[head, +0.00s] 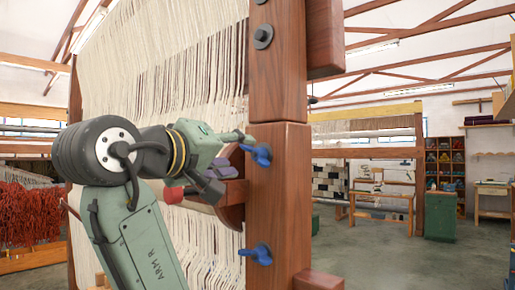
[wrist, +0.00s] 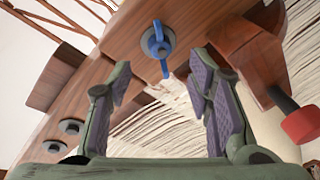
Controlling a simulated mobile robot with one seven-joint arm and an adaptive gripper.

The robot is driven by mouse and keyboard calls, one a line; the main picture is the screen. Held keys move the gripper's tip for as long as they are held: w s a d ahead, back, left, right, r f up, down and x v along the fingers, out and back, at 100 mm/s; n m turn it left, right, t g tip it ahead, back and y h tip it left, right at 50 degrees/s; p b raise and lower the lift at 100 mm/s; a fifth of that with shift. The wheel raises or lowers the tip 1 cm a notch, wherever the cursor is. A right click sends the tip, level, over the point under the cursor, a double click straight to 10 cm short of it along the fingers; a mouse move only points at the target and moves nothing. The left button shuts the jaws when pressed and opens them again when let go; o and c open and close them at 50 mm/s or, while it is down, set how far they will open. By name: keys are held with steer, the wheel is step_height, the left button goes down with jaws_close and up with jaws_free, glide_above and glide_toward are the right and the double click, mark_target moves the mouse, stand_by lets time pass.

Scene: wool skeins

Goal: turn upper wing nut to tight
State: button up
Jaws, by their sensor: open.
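The upper wing nut (head: 258,153) is blue and sits on the face of the brown wooden loom post (head: 278,190). In the wrist view one blue wing nut (wrist: 158,45), which looks like the upper one, has its wings nearly upright in the picture on a round grey washer. My gripper (wrist: 158,82) is open, with purple-grey pads on both fingers. The nut lies beyond the fingertips, roughly centred between them, and nothing is held. In the head view my gripper (head: 230,160) is left of the upper nut, close to the post.
A lower blue wing nut (head: 258,254) is on the same post. Two bolts (wrist: 70,126) show left in the wrist view. A wooden bracket (wrist: 245,62) and red knob (wrist: 302,125) are close to the right finger. Cream warp threads (head: 160,60) hang behind my arm.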

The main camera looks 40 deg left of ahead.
mark_target(256, 154)
steer(key=w, duration=0.2)
steer(key=w+p, duration=0.1)
steer(key=w, duration=0.1)
steer(key=w+a+p, duration=0.1)
steer(key=w, duration=0.2)
steer(key=shift+c, duration=0.6)
steer(key=shift+s, duration=0.1)
jaws_close()
